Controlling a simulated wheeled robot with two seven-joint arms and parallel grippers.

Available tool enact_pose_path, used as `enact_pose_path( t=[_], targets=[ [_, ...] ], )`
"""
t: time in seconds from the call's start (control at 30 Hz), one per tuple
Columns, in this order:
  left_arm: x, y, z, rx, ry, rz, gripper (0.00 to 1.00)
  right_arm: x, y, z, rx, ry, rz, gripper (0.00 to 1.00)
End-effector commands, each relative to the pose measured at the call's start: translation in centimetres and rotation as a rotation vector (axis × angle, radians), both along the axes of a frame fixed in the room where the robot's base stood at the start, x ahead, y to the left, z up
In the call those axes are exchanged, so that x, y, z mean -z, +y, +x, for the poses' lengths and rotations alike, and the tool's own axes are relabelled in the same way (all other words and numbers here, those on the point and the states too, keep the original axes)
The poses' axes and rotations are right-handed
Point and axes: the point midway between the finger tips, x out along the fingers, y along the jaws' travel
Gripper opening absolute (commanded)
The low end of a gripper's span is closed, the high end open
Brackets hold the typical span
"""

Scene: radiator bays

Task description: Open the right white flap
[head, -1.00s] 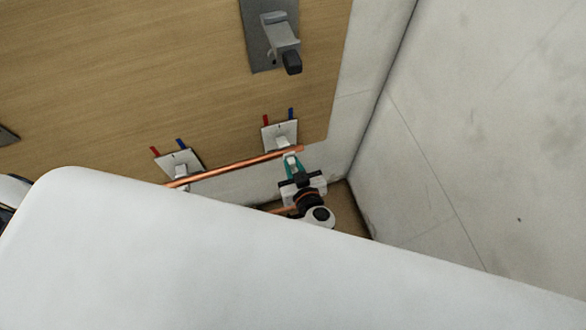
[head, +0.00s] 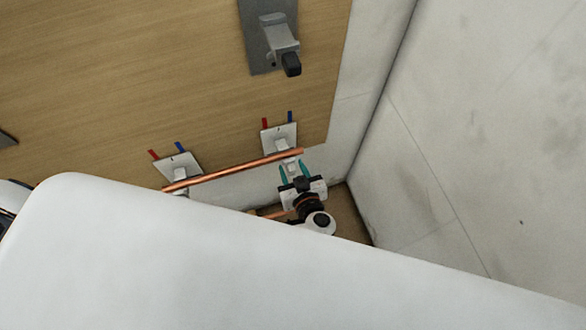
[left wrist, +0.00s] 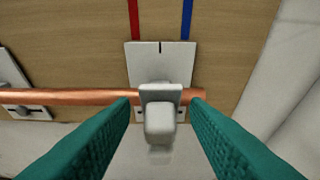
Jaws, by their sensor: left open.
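The right white flap (left wrist: 160,112) sticks out from a white plate (left wrist: 160,60) in the left wrist view, in front of the copper pipe. In the head view its plate (head: 279,137) sits low on the wooden panel, below a red and a blue strip. My left gripper (head: 293,168) is open just below the pipe. Its teal fingers stand on either side of the flap, with gaps visible on both sides in the left wrist view. How far the flap is turned is hard to tell. My right gripper is not in view.
The copper pipe (head: 235,171) runs across the lower panel, past a second white plate (head: 172,162) on the left. A grey bracket with a black-tipped lever (head: 280,40) is higher up. A pale wall (head: 480,130) closes the right side. A large white surface (head: 200,260) hides the lower foreground.

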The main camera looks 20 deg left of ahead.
Motion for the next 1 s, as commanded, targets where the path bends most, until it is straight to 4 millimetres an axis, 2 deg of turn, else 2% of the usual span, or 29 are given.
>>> enact_pose_path(
  t=[0.17,0.4,0.6,1.0],
  targets=[
    [-0.6,-1.4,-2.0,0.002,0.003,-0.004,0.42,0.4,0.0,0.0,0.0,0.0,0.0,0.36],
    [-2.3,-4.2,-6.1,0.001,0.004,-0.005,0.42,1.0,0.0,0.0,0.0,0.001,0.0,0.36],
    [-3.4,-5.7,-8.5,0.001,0.003,-0.003,0.42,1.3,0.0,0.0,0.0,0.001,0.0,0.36],
    [-3.9,-6.3,-9.2,0.0,0.002,0.0,0.42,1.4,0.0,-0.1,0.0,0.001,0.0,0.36]
  ],
)
